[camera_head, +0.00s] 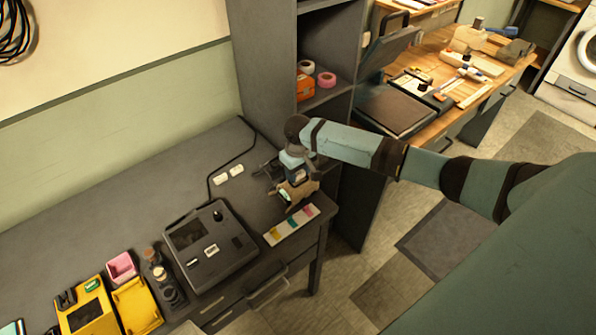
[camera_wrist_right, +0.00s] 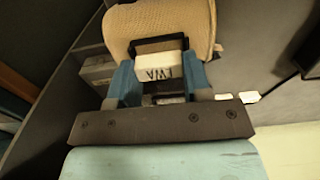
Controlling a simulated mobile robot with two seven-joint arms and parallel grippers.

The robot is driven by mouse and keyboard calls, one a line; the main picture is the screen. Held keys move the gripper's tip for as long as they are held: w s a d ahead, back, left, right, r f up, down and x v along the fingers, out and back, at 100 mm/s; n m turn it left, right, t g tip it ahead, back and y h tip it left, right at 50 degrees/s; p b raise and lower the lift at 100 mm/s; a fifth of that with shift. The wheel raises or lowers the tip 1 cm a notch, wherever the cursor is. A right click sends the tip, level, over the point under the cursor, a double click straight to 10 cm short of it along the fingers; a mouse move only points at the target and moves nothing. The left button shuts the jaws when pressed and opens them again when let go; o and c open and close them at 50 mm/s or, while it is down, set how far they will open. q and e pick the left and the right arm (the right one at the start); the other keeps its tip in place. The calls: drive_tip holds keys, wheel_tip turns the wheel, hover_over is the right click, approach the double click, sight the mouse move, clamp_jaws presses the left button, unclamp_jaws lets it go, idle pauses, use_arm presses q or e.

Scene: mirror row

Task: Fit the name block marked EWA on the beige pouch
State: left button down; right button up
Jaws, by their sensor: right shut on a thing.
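My right gripper (camera_head: 296,176) is at the right end of the grey desk, at the beige pouch (camera_head: 298,192). In the right wrist view the two blue fingers (camera_wrist_right: 160,78) are shut on the white name block (camera_wrist_right: 159,67). Its dark letters are upside down and end in WA; the first letter is hard to read. The block is at a dark frame on the beige pouch (camera_wrist_right: 165,18). I cannot tell whether it is seated in the frame or just in front of it. My left gripper is not in view.
Two white blocks (camera_head: 229,174) lie behind on the desk (camera_head: 130,195). A strip with coloured patches (camera_head: 291,225) lies near the front edge. A dark case with a screen (camera_head: 210,247), yellow boxes (camera_head: 136,304) and a pink box (camera_head: 121,267) stand left. A grey shelf (camera_head: 268,60) rises behind.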

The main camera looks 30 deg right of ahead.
drive_tip(key=shift+p, duration=0.3)
drive_tip(key=shift+p, duration=0.3)
idle(0.7)
drive_tip(key=shift+p, duration=0.5)
drive_tip(key=shift+f, duration=0.45)
idle(0.3)
drive_tip(key=o, duration=1)
drive_tip(key=shift+c, duration=0.2)
